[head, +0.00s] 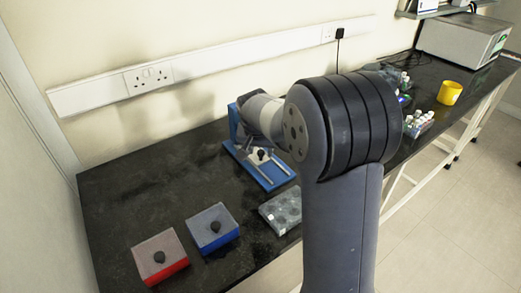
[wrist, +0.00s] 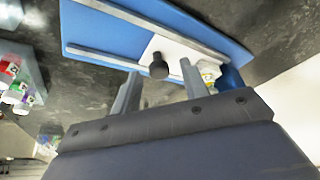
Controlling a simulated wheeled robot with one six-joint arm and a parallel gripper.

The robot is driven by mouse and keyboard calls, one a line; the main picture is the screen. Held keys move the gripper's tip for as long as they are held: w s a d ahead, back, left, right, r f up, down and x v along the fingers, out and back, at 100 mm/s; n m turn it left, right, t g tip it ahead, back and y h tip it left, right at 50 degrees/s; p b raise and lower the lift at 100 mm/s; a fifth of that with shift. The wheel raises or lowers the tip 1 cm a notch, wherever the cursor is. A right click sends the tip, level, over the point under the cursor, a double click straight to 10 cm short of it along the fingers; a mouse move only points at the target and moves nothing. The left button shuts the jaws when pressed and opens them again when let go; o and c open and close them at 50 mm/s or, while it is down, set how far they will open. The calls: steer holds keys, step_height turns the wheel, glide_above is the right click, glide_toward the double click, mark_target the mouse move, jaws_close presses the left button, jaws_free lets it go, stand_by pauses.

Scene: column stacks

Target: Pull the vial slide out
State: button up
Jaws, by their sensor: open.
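The vial slide is a pale plate (wrist: 178,48) with a black round knob (wrist: 158,67), set between two metal rails on a blue base (wrist: 95,30). In the head view the blue base (head: 268,181) stands near the wall, with the black knob (head: 262,154) close to my arm. My gripper (wrist: 156,76) is open in the wrist view. Its two fingers point towards the slide, one on each side of the knob in the picture. I cannot tell whether they touch it. A small white item with a yellow mark (wrist: 209,70) shows beside the right finger.
A red block (head: 160,258) and a blue block (head: 212,228), each with a black knob, stand at the front left. A grey tray with round wells (head: 283,211) lies near my arm. A yellow cup (head: 449,93) and racks of vials (head: 418,124) are at the right.

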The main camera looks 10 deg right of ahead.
steer(key=shift+f, duration=0.1)
steer(key=shift+c, duration=0.4)
jaws_close()
